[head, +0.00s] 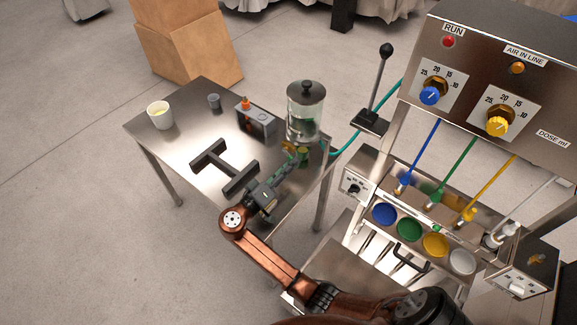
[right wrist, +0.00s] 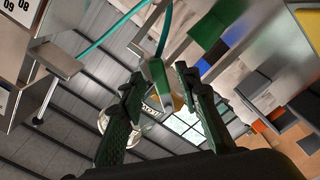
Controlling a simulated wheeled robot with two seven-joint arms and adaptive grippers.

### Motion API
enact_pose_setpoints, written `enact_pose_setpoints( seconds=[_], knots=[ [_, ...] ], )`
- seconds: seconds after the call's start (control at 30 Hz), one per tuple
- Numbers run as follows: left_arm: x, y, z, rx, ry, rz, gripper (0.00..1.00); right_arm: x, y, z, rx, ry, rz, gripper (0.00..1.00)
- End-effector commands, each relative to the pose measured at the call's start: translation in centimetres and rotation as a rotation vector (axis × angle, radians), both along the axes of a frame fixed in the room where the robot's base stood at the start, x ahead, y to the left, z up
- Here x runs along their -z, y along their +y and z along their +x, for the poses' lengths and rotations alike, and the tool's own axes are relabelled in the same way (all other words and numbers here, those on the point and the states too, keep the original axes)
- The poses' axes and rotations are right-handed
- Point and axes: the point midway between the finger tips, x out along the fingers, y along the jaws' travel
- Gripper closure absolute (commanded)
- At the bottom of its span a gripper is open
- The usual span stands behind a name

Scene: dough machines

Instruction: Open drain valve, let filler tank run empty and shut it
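The filler tank (head: 305,100) is a clear cylinder with a black lid, standing at the right end of the steel table. Its liquid level is hard to read. A small yellow part, apparently the drain valve (head: 288,147), shows low at the tank's front left. My right gripper (head: 294,160) reaches up to it from the front. In the right wrist view its two dark green fingers (right wrist: 160,80) are spread apart. A green and white piece (right wrist: 155,76) and an orange-tan piece (right wrist: 178,102) show between or beyond the fingertips; contact cannot be told. My left gripper is out of view.
A teal hose (head: 350,145) runs from tank to dosing machine (head: 480,75), close on the right.

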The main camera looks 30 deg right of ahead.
Motion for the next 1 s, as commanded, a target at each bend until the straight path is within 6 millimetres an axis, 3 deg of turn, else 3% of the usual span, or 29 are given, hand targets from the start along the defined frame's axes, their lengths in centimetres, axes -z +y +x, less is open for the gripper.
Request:
enact_pose_setpoints(
  seconds=[0.27, 0.7, 1.0],
  knots=[
    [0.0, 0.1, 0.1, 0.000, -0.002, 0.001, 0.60, 0.0, 1.8, -0.6, -0.001, 0.001, 0.002, 0.70],
    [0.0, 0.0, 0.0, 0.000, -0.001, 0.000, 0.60, 0.1, 9.8, -3.3, -0.001, 0.001, 0.001, 0.70],
    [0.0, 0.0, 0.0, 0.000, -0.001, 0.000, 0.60, 0.0, 11.4, -4.0, 0.000, 0.000, 0.000, 0.70]
  ],
)
